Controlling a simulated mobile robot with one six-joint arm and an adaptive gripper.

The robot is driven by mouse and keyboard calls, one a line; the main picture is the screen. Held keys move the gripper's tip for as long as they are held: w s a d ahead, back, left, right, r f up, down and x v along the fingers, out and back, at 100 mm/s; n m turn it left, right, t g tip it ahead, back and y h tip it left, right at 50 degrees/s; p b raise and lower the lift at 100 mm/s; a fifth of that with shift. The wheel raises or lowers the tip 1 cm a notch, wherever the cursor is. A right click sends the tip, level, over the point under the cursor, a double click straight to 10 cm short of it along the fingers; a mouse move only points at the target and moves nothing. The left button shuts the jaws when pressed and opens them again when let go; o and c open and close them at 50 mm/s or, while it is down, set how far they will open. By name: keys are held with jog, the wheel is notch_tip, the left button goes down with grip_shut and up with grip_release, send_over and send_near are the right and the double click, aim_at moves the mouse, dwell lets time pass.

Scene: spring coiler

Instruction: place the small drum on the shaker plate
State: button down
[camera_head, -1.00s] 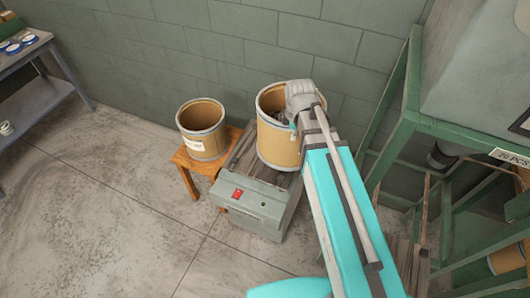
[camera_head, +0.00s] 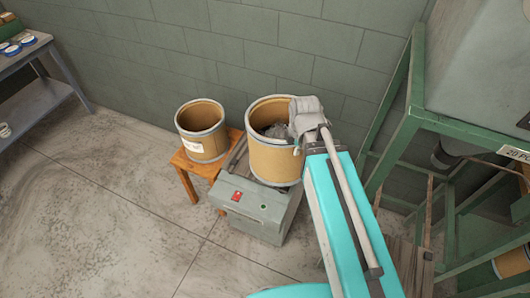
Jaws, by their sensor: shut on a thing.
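The small drum (camera_head: 273,159), a tan fibre drum with grey metal bands, is upright and open at the top. Dark grey contents show inside it. My gripper (camera_head: 297,137) is shut on its right rim. I cannot tell whether the drum's bottom touches the plate.
Another tan drum (camera_head: 203,145) with a white label, seemingly empty, stands on a wooden stool (camera_head: 184,161) just left of the shaker. A green block wall (camera_head: 250,50) is behind. A green metal frame (camera_head: 411,115) stands at right. The floor at front left is clear.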

jog(key=shift+s+a+t, duration=0.25)
jog(key=shift+a, duration=0.25)
jog(key=shift+s+a+t, duration=0.2)
jog(key=shift+a+t, duration=0.05)
jog(key=shift+a, duration=0.25)
jog(key=w+a+f+b, duration=0.3)
jog(key=w+f+b, duration=0.6)
jog(key=w, duration=0.3)
jog(key=shift+w, duration=0.4)
jog(key=shift+w+a+f+b, duration=0.1)
jog(key=shift+w+f+b, duration=0.45)
jog(key=shift+b, duration=0.2)
jog(key=shift+s+f+b, duration=0.15)
jog(key=shift+f+b, duration=1.2)
jog(key=shift+f, duration=0.05)
